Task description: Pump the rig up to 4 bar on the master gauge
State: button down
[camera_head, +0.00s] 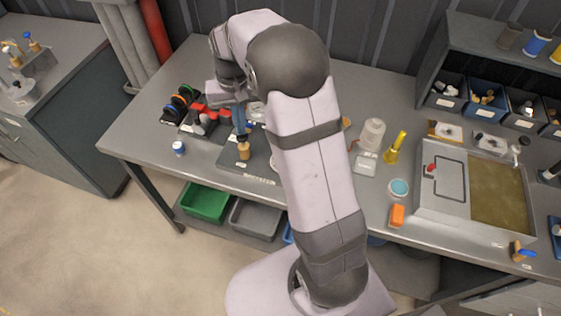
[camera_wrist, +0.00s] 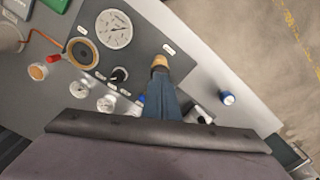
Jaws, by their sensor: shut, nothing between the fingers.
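My gripper (camera_head: 240,128) is shut and empty, with its blue fingers pointing down just above a tan wooden knob (camera_head: 243,150) on the dark rig panel (camera_head: 228,160). In the wrist view the fingers (camera_wrist: 159,82) end right beside the knob (camera_wrist: 160,62); I cannot tell whether they touch it. A large white dial gauge (camera_wrist: 114,29), the biggest on the panel, is left of the knob there; its needle reading is too small to tell. Small gauges (camera_wrist: 79,90) and a black valve knob (camera_wrist: 120,74) sit nearby. My arm hides part of the rig in the head view.
A blue-and-white jar (camera_head: 179,148) stands near the table's left front edge.

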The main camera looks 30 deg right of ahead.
jog(key=shift+s+f+b, duration=0.1)
jog(key=shift+f+b, duration=0.85)
jog(key=shift+f, duration=0.8)
jog(key=shift+r, duration=0.1)
jog(key=shift+r+p, duration=1.25)
jog(key=shift+r, duration=0.05)
jog(key=shift+f, duration=0.1)
